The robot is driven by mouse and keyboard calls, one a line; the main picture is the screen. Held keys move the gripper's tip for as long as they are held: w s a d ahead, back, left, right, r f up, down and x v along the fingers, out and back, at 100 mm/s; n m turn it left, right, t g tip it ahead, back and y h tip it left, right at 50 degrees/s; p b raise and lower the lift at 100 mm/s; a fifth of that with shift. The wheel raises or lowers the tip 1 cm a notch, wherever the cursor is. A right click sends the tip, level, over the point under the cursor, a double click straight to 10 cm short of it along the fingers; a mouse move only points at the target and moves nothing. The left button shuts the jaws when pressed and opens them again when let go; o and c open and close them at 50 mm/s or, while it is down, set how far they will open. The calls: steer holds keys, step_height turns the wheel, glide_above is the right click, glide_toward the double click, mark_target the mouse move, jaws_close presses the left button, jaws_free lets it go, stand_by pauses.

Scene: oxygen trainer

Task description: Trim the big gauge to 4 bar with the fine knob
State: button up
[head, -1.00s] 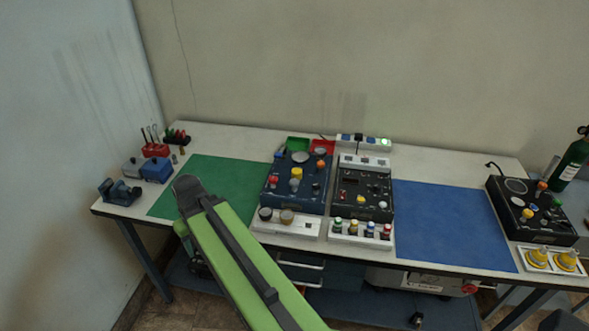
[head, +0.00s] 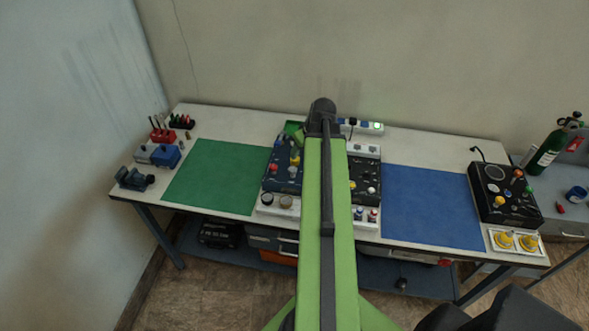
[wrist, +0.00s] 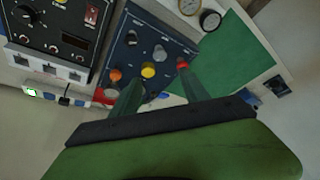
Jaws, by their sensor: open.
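The blue panel box (head: 284,170) stands mid-bench, partly hidden behind my arm in the head view. In the wrist view its face (wrist: 128,48) carries a yellow knob (wrist: 148,69), a red knob (wrist: 182,65), an orange knob (wrist: 115,75) and grey knobs. My gripper (wrist: 160,80) is open and empty over this box, with the yellow knob between its fingers in the picture and the red knob by the right fingertip. I cannot tell contact. Which dial and knob the task names is unclear; no reading is legible.
A black panel box (head: 366,180) stands close right of the blue one. Two loose gauges (wrist: 210,20) lie beside the blue box. The green mat (head: 212,175) and blue mat (head: 430,205) are clear. A power strip (head: 370,127) lies behind the boxes.

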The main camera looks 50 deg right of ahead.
mark_target(293, 169)
steer(key=b+x, duration=1.3)
steer(key=x, duration=0.2)
steer(key=shift+w+f, duration=0.2)
steer(key=shift+r, duration=0.1)
